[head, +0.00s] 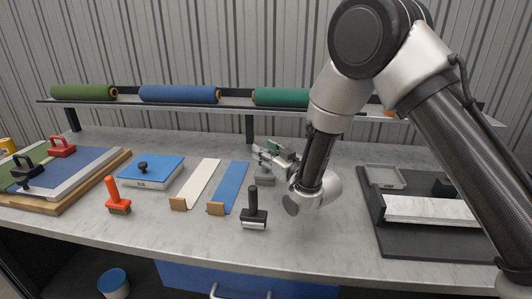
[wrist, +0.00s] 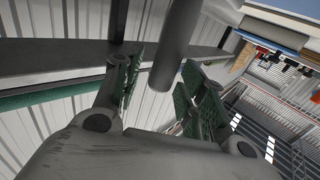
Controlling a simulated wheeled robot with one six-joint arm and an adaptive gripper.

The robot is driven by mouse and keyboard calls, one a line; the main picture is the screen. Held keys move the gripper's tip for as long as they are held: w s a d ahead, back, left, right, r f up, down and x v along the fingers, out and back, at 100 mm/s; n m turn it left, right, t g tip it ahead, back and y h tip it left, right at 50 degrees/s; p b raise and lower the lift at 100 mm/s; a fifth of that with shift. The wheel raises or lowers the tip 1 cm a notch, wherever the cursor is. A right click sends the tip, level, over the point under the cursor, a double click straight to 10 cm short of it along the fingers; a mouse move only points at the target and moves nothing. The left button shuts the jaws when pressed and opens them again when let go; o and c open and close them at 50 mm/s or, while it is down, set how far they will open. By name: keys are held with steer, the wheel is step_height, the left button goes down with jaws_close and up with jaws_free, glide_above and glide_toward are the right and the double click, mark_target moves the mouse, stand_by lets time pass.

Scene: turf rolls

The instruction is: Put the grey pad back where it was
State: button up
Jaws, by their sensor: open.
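My gripper (head: 268,153) is open, low over the middle of the bench, with its fingers towards the left. Its green-lined fingers also show in the wrist view (wrist: 158,88). A small grey block (head: 264,181), perhaps the grey pad, shows on the bench just below the gripper and is partly hidden by it; I cannot tell whether they touch. In the wrist view a thick grey cylinder (wrist: 176,45) shows between the fingers, and I cannot tell what it belongs to.
A blue strip (head: 231,185) and a white strip (head: 198,182) lie left of the gripper. A black-handled tool (head: 254,216) stands in front. A dark tray (head: 410,238) with a white slab (head: 430,209) is at right. A shelf (head: 235,104) with turf rolls runs behind.

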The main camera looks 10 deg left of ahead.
steer(key=v, duration=1.2)
steer(key=shift+r, duration=0.1)
steer(key=w+d+r+m+h, duration=0.2)
steer(key=w+d+r+h, duration=0.3)
steer(key=d, duration=0.4)
steer(key=s+d+r+m+g+h, duration=0.1)
steer(key=d+r+m+h, duration=0.15)
steer(key=d, duration=0.55)
steer(key=d+r+m+g+h, duration=0.1)
steer(key=d+r+h, duration=0.15)
steer(key=d, duration=0.55)
steer(key=s+d+r+m+g+h, duration=0.1)
steer(key=s+d+g, duration=0.1)
steer(key=s+d, duration=0.4)
steer(key=s+d+r+m+g+h, duration=0.1)
steer(key=s+d, duration=0.5)
steer(key=s, duration=0.6)
steer(key=s+d+r+m+g+h, duration=0.1)
steer(key=s+d+r+m+g, duration=0.1)
steer(key=s+d, duration=0.4)
steer(key=s+r, duration=0.1)
steer(key=s, duration=0.2)
steer(key=shift+s+g, duration=0.25)
steer(key=shift+g, duration=0.15)
steer(key=shift+d, duration=0.15)
